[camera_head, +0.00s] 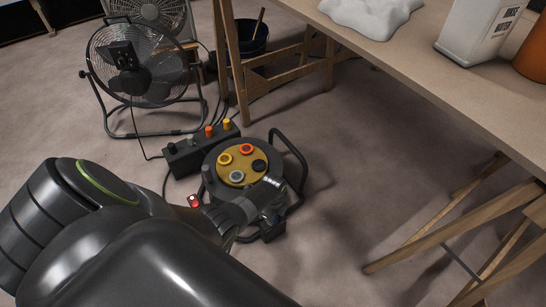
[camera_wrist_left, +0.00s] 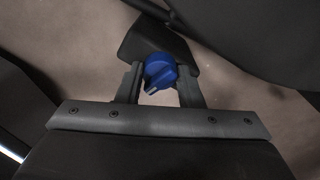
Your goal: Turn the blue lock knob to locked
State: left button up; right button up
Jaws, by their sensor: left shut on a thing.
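The blue lock knob (camera_wrist_left: 159,70) shows in the left wrist view, on the end of a dark housing (camera_wrist_left: 150,42). A pale mark on the knob points to the lower left. My left gripper (camera_wrist_left: 161,84) is shut on the knob, with one finger on each side of it. In the head view my left gripper (camera_head: 268,206) is low at the front edge of the round cable reel (camera_head: 240,165). My right gripper is in neither view.
A power strip with coloured plugs (camera_head: 200,151) lies behind the reel. A black tubular frame (camera_head: 298,165) curves around the reel's right side. A floor fan (camera_head: 138,65) stands at the back left. A wooden trestle table (camera_head: 440,75) is on the right. The floor between is clear.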

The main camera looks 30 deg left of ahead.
pick_arm(q)
jog(key=m, duration=0.5)
jog(key=shift+d+m+p, duration=0.1)
jog(key=shift+m+p, duration=0.2)
jog(key=shift+p, duration=0.1)
dwell(0.3)
jog(key=o, duration=1)
jog(key=shift+c, duration=0.2)
